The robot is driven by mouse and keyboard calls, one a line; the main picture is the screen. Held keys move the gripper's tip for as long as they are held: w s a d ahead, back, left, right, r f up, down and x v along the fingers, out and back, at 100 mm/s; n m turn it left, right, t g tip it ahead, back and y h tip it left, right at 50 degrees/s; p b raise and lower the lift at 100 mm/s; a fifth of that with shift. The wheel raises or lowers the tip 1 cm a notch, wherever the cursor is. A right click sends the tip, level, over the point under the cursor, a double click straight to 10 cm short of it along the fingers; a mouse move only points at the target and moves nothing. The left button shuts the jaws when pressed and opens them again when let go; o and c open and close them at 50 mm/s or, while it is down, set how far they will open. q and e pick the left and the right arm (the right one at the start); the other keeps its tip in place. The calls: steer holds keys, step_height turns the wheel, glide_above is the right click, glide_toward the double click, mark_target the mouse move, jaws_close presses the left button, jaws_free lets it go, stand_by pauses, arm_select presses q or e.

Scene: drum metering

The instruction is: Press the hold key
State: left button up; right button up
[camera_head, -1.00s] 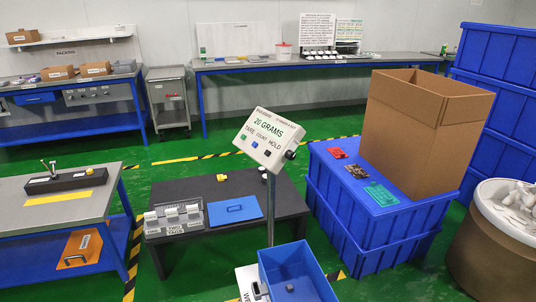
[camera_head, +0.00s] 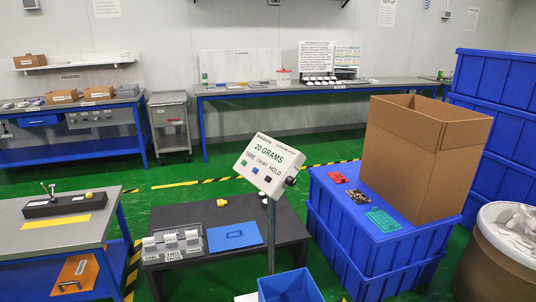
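A white scale display head (camera_head: 265,162) stands on a grey post (camera_head: 271,235) in the middle of the camera_head view. Its screen reads "20 GRAMS". Below the screen are the labels TARE, COUNT and HOLD with three small keys: a green one, a blue one and a black one. The black hold key (camera_head: 268,179) is the rightmost, under the HOLD label. A dark knob (camera_head: 290,181) sits on the head's right side. Neither of my grippers is in view, and nothing touches the keys.
A blue bin (camera_head: 290,286) is at the post's foot, cut off below. Behind is a low dark table (camera_head: 285,222) with a blue lid (camera_head: 235,236). Blue crates (camera_head: 345,240) bear a cardboard box (camera_head: 420,165) on the right. A grey workbench (camera_head: 45,240) is on the left.

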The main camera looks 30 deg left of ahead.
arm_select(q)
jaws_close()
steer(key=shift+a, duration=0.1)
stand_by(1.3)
